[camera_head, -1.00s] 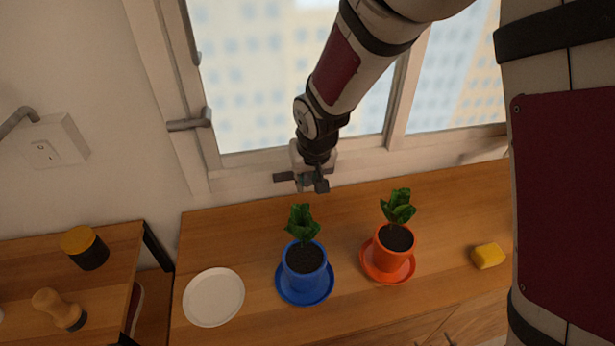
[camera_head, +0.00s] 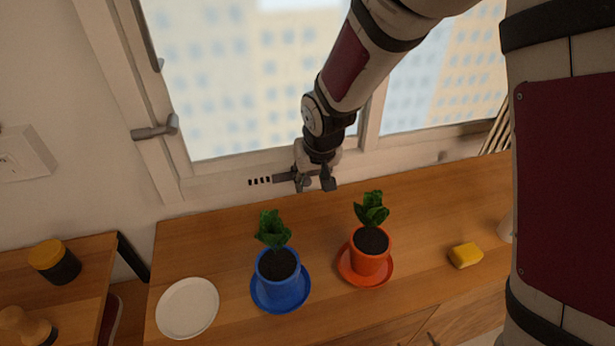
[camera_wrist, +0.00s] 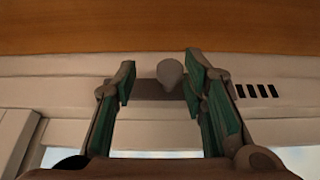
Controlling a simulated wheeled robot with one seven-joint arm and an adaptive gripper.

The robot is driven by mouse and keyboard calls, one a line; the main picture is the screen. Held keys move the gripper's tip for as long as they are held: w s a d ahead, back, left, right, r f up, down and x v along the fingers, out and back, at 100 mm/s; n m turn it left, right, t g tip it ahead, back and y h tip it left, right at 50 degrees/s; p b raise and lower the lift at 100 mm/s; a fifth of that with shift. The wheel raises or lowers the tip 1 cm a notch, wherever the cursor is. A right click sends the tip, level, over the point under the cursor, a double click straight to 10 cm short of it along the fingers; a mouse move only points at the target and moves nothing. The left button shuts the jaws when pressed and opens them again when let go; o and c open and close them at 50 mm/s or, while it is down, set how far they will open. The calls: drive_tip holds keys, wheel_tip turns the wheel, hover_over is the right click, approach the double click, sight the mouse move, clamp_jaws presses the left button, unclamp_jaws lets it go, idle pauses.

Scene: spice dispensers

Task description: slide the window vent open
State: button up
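The window vent is set in the white sill below the glass. Its dark open slots (camera_head: 260,181) show left of its dark slider (camera_head: 284,177) in the head view. In the wrist view the slots (camera_wrist: 257,91) are right of my gripper. The slider's grey knob (camera_wrist: 171,73) is between my fingers, apart from the left finger and close against the right one. I cannot tell if it touches. My gripper (camera_head: 315,184) is at the vent with its fingers apart; it also shows in the wrist view (camera_wrist: 160,64). In the head view it hides the vent's right part.
Below on the wooden counter (camera_head: 225,250) stand a blue pot (camera_head: 279,284) and an orange pot (camera_head: 368,262), both with plants. A white plate (camera_head: 187,307) and a yellow sponge (camera_head: 465,255) lie there too. A window handle (camera_head: 155,130) is at left.

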drive_tip(key=shift+a, duration=0.15)
drive_tip(key=shift+s+r, duration=0.1)
drive_tip(key=shift+r, duration=0.2)
drive_tip(key=v, duration=1.1)
drive_tip(key=shift+s, duration=0.2)
drive_tip(key=shift+r, duration=0.15)
drive_tip(key=s+d+r+m+p, duration=0.1)
drive_tip(key=s+d+r+m, duration=0.1)
drive_tip(key=s+d+r, duration=0.75)
drive_tip(key=s+d, duration=0.4)
drive_tip(key=s, duration=0.4)
drive_tip(key=s+d+m+h+p, duration=0.1)
drive_tip(key=s+d, duration=0.3)
drive_tip(key=s, duration=0.4)
